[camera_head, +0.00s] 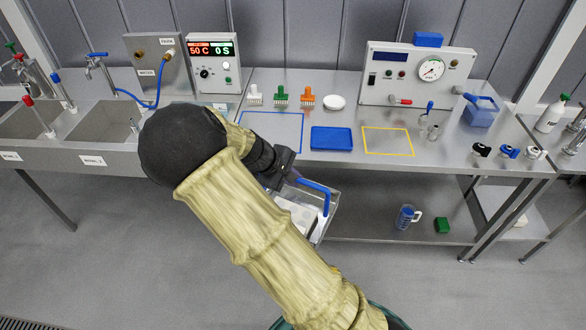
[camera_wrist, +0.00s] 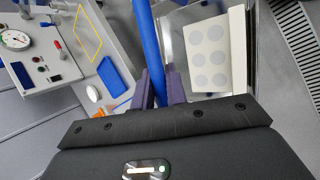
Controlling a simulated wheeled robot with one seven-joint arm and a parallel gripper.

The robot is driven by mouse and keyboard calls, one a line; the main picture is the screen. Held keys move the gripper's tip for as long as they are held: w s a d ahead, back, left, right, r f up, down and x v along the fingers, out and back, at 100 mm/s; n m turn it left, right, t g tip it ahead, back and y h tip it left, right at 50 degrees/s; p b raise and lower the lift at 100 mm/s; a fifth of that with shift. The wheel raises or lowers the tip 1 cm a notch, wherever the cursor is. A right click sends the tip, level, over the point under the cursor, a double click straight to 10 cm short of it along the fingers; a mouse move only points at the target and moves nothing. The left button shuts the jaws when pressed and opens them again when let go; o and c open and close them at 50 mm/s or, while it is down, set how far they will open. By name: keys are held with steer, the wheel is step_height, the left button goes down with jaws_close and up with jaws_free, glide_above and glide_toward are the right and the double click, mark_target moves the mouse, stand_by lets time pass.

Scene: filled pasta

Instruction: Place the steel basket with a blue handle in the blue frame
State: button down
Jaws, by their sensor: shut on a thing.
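My gripper (camera_wrist: 160,92) is shut on the blue handle (camera_wrist: 146,45) of the steel basket (camera_head: 327,214). The basket hangs off the front edge of the table, partly hidden by my arm in the head view. In the wrist view the basket (camera_wrist: 251,45) holds a pale tray with several round grey shapes. The blue frame (camera_head: 301,134) is an outline on the steel table, behind my gripper; my arm hides its left and front part.
A blue tray (camera_head: 331,138) lies right of the blue frame, and a yellow frame (camera_head: 388,141) lies further right. Sinks (camera_head: 100,124) are at the left. A gauge panel (camera_head: 415,75) stands at the back right.

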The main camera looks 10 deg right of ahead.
steer(key=s+f+m+g, duration=0.1)
steer(key=f+m, duration=0.1)
steer(key=f, duration=0.4)
steer(key=s+f+m+g, duration=0.2)
steer(key=f+m, duration=0.1)
steer(key=f, duration=0.3)
steer(key=s+f+m+g, duration=0.1)
steer(key=f+m, duration=0.1)
steer(key=f, duration=0.4)
steer(key=shift+s+d+f+m+g, duration=0.15)
steer(key=shift+d+f+m+g, duration=0.15)
steer(key=shift+m+g, duration=0.1)
